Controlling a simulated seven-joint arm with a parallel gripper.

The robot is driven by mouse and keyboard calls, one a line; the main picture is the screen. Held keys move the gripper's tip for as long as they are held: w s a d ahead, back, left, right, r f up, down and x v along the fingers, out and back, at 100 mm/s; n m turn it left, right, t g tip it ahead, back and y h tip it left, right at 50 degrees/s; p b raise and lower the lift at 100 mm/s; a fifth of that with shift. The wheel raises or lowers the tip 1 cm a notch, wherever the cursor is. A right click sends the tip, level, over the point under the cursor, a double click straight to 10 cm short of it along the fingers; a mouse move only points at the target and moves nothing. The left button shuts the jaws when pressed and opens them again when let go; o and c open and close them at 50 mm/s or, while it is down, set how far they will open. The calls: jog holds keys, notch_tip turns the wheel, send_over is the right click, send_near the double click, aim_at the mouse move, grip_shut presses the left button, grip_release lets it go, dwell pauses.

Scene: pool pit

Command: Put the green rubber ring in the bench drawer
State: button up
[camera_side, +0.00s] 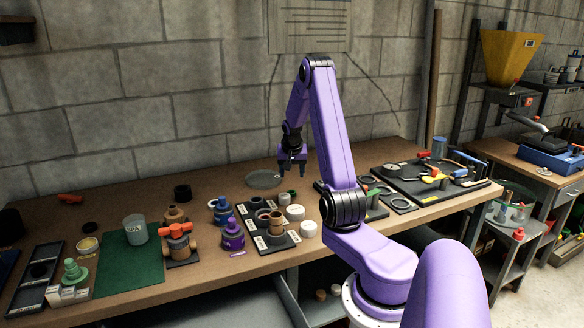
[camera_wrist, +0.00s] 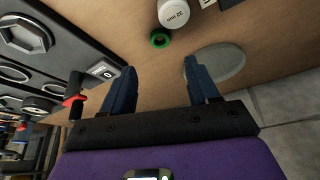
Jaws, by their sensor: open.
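The green rubber ring (camera_wrist: 160,39) lies on the wooden bench top in the wrist view, next to a white cylinder marked in mm (camera_wrist: 173,13). In the side view it is a small green spot (camera_side: 292,192) by the white parts. My gripper (camera_side: 291,170) hangs fingers down above the bench, behind the white parts. In the wrist view my gripper (camera_wrist: 160,64) is open and empty, and the ring shows beyond the gap between its fingertips, apart from them. I cannot make out the bench drawer in either view.
A grey round disc (camera_side: 264,179) lies left of my gripper; it also shows in the wrist view (camera_wrist: 216,65). A black tray with brown rings (camera_side: 268,228) and white cylinders stand in front. A dark tool panel (camera_side: 428,178) is on the right. Bench top behind the parts is mostly clear.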

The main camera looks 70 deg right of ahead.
jog(key=w+a+r+n+y, duration=0.1)
jog(key=w+a+r+n, duration=0.15)
jog(key=a, duration=0.35)
jog(key=w+a+r+n, duration=0.1)
jog(key=w+a+n, duration=0.15)
jog(key=a, duration=0.35)
jog(key=w+a+r+n+y, duration=0.1)
jog(key=w+a+r, duration=0.15)
jog(key=a, duration=0.45)
jog(key=s+a+n+y, duration=0.15)
jog(key=a+n, duration=0.45)
jog(key=a, duration=0.8)
jog(key=s+a+r+n+g+y, duration=0.1)
jog(key=s+a+r+n, duration=0.1)
jog(key=s+a+n, duration=0.8)
jog(key=s+a, duration=0.6)
jog(key=s, duration=0.3)
jog(key=shift+r+n, duration=0.2)
jog(key=shift+n, duration=0.1)
jog(key=shift+o, duration=0.5)
jog(key=s+n, duration=0.3)
jog(key=s, duration=0.4)
jog(key=shift+n+g, duration=0.3)
jog(key=shift+s, duration=0.1)
